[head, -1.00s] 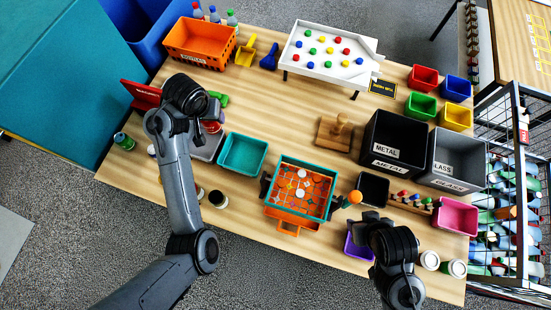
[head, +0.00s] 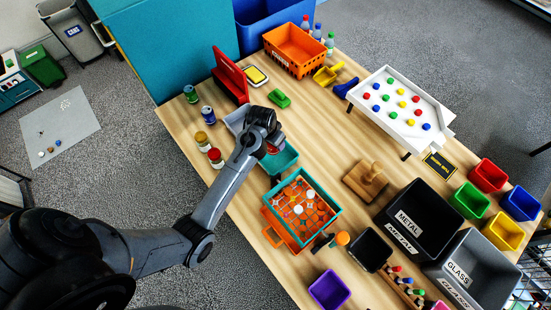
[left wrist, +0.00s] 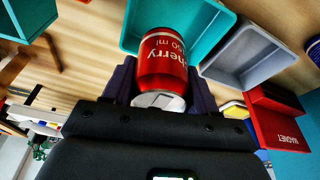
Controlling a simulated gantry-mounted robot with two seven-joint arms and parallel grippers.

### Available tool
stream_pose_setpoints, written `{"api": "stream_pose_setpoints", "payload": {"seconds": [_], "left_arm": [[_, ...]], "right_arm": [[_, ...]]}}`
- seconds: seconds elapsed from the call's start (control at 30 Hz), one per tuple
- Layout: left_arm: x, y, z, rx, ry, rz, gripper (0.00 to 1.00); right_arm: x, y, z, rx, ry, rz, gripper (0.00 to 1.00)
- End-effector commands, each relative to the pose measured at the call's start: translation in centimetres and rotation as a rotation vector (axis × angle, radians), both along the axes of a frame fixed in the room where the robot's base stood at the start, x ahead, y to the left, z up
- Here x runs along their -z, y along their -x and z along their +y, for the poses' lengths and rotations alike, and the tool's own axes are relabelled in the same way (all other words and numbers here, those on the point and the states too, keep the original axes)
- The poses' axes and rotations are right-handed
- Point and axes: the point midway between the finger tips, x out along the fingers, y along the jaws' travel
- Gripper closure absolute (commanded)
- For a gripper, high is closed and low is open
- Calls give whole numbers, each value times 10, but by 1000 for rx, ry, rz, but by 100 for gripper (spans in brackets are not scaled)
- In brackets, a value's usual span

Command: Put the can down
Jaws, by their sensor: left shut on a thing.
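My left gripper (left wrist: 160,88) is shut on a red can (left wrist: 163,55) marked "cherry"; its silvery end faces the wrist camera. In the head view, my left gripper (head: 268,143) hides most of the can, with a little red (head: 273,150) showing beside it. The can is at the upper-left end of the teal bin (head: 285,163), beside the grey bin (head: 233,121). In the left wrist view, the teal bin (left wrist: 222,22) lies behind the can and the grey bin (left wrist: 262,60) to its right. The gap beneath the can is unclear. My right gripper is out of view.
Green (head: 190,93) and blue (head: 208,115) cans and two jars (head: 203,141) stand along the table's left edge. A red box (head: 230,75) stands behind the grey bin. An orange-and-teal game tray (head: 302,208) sits below the teal bin.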

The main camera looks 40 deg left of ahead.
Motion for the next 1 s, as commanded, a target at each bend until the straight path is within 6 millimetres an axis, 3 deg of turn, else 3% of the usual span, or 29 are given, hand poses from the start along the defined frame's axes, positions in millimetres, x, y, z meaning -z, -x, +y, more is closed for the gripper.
{"api": "stream_pose_setpoints", "payload": {"seconds": [0.17, 0.4, 1.0], "left_arm": [[20, 6, 12, -9, 2, 2, 70], [57, 7, 14, -9, 2, 2, 70], [110, 7, 14, -8, 2, 0, 70]], "right_arm": [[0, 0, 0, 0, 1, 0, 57], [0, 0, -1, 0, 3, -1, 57], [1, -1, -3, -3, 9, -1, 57]]}}
